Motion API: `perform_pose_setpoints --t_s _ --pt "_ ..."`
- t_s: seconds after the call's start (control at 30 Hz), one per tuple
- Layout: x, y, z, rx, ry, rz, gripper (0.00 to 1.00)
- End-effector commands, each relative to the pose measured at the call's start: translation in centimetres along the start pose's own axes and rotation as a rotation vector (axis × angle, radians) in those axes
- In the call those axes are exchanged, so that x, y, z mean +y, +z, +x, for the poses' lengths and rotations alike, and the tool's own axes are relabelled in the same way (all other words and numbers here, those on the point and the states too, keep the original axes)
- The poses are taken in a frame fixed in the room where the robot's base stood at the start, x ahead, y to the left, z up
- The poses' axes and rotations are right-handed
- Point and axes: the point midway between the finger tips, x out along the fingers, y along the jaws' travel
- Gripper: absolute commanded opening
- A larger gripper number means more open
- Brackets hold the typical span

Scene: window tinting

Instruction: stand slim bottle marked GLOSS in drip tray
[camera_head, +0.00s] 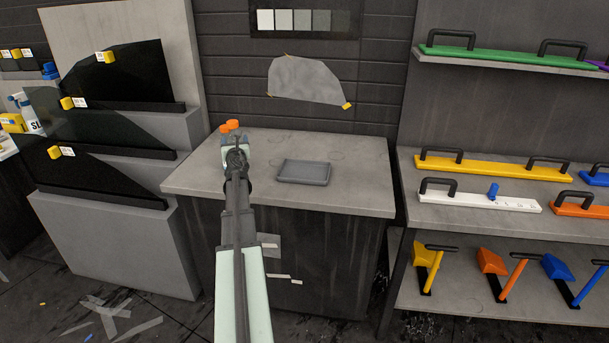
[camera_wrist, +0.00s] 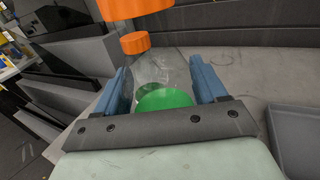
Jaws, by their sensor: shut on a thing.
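My gripper (camera_head: 236,143) is over the left part of the grey workbench. In the wrist view its blue fingers (camera_wrist: 160,68) are shut on a clear bottle (camera_wrist: 162,80) with green at its lower part. Two orange caps show above the fingers, a large one (camera_wrist: 134,8) and a smaller one (camera_wrist: 135,42); I cannot tell for sure which belongs to the held bottle. No GLOSS marking is readable. The shallow grey drip tray (camera_head: 303,172) lies empty on the bench, right of my gripper; its edge also shows in the wrist view (camera_wrist: 290,112).
The workbench top (camera_head: 350,190) is clear around the tray. Stepped stands with dark glass panels (camera_head: 115,75) are at left. Shelves at right hold squeegee-like tools (camera_head: 480,198) and handled bars (camera_head: 490,165). Tape scraps lie on the floor.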

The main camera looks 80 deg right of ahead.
Motion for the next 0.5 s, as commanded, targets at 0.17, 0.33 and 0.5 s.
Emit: perform_pose_setpoints --t_s 0.17,0.33,0.5 --pt "-8.1 -0.7 0.8 0.005 -0.078 -0.001 0.33" --pt "-14.5 -1.3 0.8 0.011 -0.137 -0.002 0.33" --pt "-19.0 -1.8 0.5 0.015 -0.179 -0.001 0.33"
